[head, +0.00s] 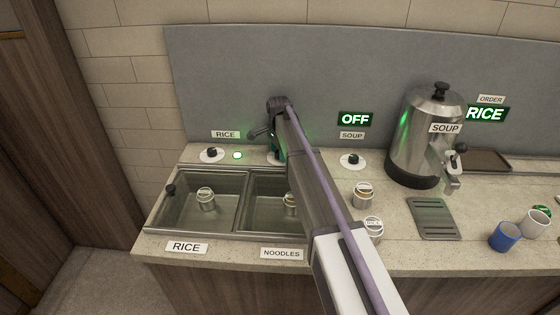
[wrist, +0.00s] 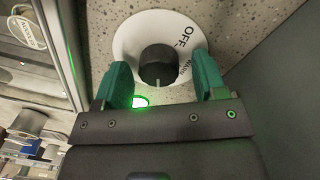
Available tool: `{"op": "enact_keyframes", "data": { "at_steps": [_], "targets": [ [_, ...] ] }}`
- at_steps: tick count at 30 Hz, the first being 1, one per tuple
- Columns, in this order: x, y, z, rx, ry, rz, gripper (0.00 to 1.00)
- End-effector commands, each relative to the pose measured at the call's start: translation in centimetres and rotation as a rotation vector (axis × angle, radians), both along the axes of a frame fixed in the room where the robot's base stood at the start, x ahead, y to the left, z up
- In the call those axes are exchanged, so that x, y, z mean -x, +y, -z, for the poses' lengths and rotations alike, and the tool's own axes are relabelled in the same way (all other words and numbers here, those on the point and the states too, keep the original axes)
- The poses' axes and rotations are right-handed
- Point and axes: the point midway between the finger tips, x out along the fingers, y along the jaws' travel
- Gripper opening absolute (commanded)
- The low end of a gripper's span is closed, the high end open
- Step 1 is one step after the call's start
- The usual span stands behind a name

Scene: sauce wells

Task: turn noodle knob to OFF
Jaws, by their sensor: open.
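The noodle knob (wrist: 158,66) is a dark round knob on a white dial plate (wrist: 128,38) in the wrist view. Its light pointer mark faces the gripper body, away from the printed OFF at the upper right of the dial. A second word beside OFF is too small to read surely. My gripper (wrist: 162,76) is open, with one teal finger on each side of the knob; I cannot tell whether they touch it. In the head view my arm covers most of this knob, and only an edge of its white plate (head: 273,158) shows.
A lit green lamp (wrist: 140,101) glows by the dial. The rice knob (head: 211,154) is to the left and the soup knob (head: 352,160) to the right, under a lit OFF sign (head: 355,119). Sink wells (head: 232,205) lie in front. A grey back panel (head: 230,75) rises behind.

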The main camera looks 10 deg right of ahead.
Motion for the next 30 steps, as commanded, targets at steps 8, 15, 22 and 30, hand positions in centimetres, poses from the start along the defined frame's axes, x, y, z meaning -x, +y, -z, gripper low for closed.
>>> {"op": "enact_keyframes", "data": {
  "at_steps": [8, 15, 22, 30],
  "targets": [
    [0.01, 0.00, -0.16, 0.000, 0.000, 0.000, 0.57],
    [0.01, 0.00, -0.16, 0.000, 0.000, 0.000, 0.34],
    [0.01, 0.01, -0.15, 0.000, 0.000, 0.000, 0.16],
    [0.02, 0.02, -0.15, 0.000, 0.000, -0.031, 0.15]
  ]
}}
